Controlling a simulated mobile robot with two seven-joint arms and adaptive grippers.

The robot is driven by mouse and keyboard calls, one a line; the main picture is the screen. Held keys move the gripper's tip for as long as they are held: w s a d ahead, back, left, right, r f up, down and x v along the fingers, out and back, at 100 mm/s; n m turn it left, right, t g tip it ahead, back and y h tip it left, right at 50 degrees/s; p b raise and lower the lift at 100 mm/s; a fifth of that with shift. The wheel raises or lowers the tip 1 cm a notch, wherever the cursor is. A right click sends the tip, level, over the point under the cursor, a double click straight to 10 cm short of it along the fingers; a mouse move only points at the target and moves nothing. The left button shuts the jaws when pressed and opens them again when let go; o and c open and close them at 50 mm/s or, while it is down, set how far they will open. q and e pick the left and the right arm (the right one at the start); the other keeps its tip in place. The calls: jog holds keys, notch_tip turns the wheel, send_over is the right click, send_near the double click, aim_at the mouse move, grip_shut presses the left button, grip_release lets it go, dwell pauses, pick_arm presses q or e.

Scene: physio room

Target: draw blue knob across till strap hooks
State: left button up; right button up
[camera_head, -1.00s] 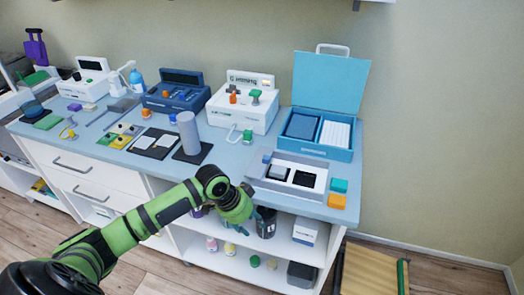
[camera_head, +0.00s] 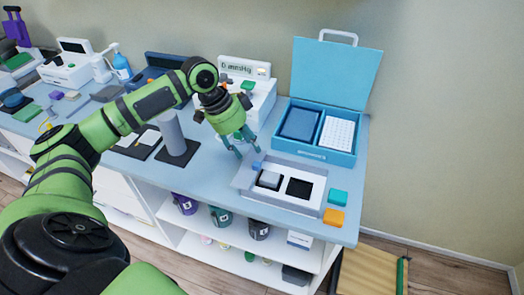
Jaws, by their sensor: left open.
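A small blue knob (camera_head: 256,166) sits at the back left of a grey-framed tray (camera_head: 245,182) on the bench. The tray has a white panel, a grey block (camera_head: 270,179) and a black square patch (camera_head: 298,188). No strap or hook can be made out at this size. My left gripper (camera_head: 247,152) points downward with its fingers apart and nothing between them. It is just behind and slightly left of the blue knob, apart from it as far as I can tell. My right gripper is out of view.
An open blue case (camera_head: 352,160) stands behind the tray. Green (camera_head: 338,197) and orange (camera_head: 333,217) blocks lie at its right. A grey cylinder (camera_head: 171,130) stands left of my gripper. A white device (camera_head: 263,98) is behind it, partly hidden.

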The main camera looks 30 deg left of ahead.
aim_at(256, 164)
pick_arm(q)
jog(key=x, duration=0.2)
jog(key=s+p+x, duration=0.1)
jog(key=x, duration=0.2)
jog(key=shift+d+f, duration=0.2)
jog(key=shift+w+f, duration=0.15)
jog(key=shift+f, duration=0.15)
jog(key=shift+d+f, duration=0.1)
grip_shut()
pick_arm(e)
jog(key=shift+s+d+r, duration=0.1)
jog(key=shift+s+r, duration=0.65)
